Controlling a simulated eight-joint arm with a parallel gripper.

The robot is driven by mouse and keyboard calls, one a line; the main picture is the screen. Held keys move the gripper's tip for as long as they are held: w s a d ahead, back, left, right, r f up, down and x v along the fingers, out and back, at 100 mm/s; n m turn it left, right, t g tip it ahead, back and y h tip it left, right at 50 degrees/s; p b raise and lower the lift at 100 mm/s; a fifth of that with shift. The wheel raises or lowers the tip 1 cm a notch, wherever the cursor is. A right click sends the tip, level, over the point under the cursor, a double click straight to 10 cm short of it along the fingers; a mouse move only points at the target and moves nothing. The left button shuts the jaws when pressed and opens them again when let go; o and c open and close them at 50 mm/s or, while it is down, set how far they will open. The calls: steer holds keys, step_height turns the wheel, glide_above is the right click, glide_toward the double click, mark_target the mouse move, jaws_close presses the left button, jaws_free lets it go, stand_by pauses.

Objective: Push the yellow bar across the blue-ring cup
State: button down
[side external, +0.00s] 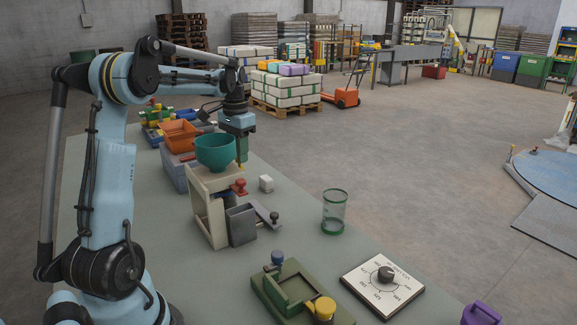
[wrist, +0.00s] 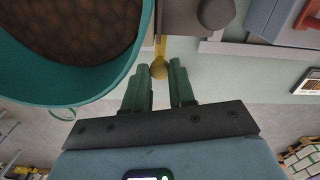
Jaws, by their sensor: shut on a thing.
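The yellow bar (wrist: 160,48) shows in the wrist view as a thin bar with a round knob, sticking out from the beige stand. My gripper (wrist: 163,72) has its green fingertips on either side of the knob and is shut on it. In the side external view my gripper (side external: 241,160) points down behind the teal bowl, and only a small yellow bit of the bar (side external: 242,175) shows below it. I see no cup with a blue ring. A clear cup with green rings (side external: 333,212) stands upright on the table, apart from my gripper.
The teal bowl (side external: 215,152), with brown grains in the wrist view (wrist: 75,35), sits on the beige stand (side external: 205,207). A red knob (side external: 239,187), a grey box (side external: 241,225) and a white block (side external: 266,184) are close by. A green fixture (side external: 290,285) and a dial board (side external: 383,283) are nearer the front.

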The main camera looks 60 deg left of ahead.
steer(key=shift+d, duration=0.1)
steer(key=d, duration=0.3)
steer(key=shift+d, duration=0.25)
steer(key=c, duration=0.9)
jaws_free()
steer(key=shift+c, duration=0.2)
steer(key=shift+r, duration=0.1)
step_height(320, 180, up, 12)
